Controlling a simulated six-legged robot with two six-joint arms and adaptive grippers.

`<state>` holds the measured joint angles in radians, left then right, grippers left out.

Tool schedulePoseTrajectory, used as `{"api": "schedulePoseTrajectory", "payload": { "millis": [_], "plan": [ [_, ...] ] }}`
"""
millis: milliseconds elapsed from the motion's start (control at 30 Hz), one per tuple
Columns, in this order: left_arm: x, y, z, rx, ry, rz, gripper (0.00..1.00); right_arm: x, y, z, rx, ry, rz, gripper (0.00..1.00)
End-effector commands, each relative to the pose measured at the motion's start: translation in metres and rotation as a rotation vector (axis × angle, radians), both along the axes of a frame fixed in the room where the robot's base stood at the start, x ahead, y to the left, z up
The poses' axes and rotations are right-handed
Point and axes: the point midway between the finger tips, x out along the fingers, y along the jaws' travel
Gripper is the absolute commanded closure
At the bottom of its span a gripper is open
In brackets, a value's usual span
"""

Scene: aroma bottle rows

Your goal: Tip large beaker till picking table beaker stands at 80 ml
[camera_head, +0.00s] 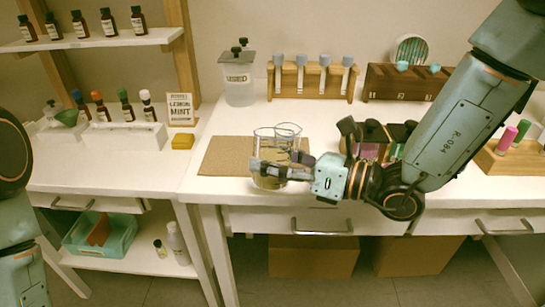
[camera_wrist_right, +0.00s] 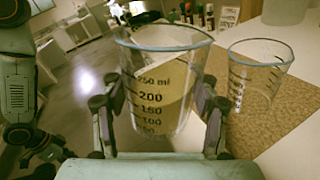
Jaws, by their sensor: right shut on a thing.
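My right gripper (camera_head: 277,167) is shut around the large beaker (camera_head: 265,150), a clear glass with dark marks up to 250 ml. Its fingers grip both sides of this beaker in the wrist view (camera_wrist_right: 160,75), where it looks close to upright. The picking table beaker (camera_head: 291,131) is clear glass and stands just behind it, partly overlapped in the head view. In the wrist view the table beaker (camera_wrist_right: 258,72) stands on the mat to the right, apart from the held one. My left gripper is not in view.
A brown mat (camera_head: 222,158) lies under the beakers. Behind it stand a clear lidded jar (camera_head: 238,85) and a wooden rack (camera_head: 312,88). Dark bottles and pink and green items stand near my right arm. A yellow block (camera_head: 183,142) sits on the left table.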

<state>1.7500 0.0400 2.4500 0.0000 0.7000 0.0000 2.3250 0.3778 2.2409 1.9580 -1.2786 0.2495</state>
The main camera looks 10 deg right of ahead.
Motion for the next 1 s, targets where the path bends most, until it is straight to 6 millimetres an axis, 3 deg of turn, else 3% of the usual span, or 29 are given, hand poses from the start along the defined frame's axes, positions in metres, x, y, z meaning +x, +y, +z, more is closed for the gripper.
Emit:
{"api": "schedulePoseTrajectory", "payload": {
  "millis": [1000],
  "plan": [
    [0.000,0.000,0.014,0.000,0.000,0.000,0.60,0.006,-0.004,0.002,0.054,0.086,-0.001,0.81]
  ]
}}
